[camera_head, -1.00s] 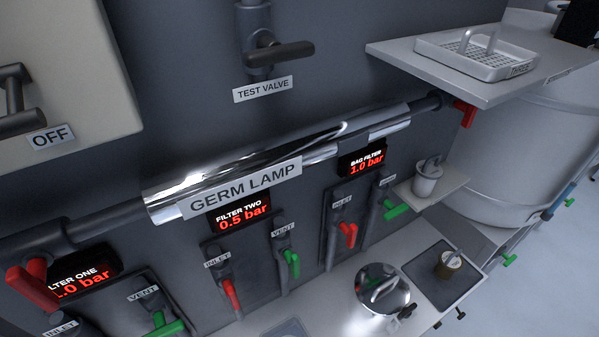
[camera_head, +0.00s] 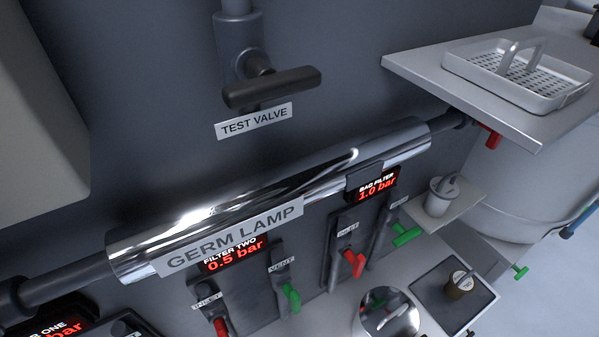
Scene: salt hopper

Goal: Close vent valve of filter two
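The filter two panel sits below the chrome germ lamp tube (camera_head: 330,178) on the dark wall. Its display (camera_head: 236,254) reads 0.5 bar in red. The vent valve of filter two has a green handle (camera_head: 291,296) under a VENT label (camera_head: 281,267), and the handle points down and toward me. The red inlet handle (camera_head: 221,326) of filter two is to its left, partly cut off by the bottom edge. Neither of my grippers is in view.
A black test valve handle (camera_head: 272,88) sticks out above the lamp. The bag filter panel with a red inlet handle (camera_head: 354,262) and green vent handle (camera_head: 406,235) is to the right. A shelf (camera_head: 425,72) with a tray juts out upper right. A shiny lidded vessel (camera_head: 390,316) stands below.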

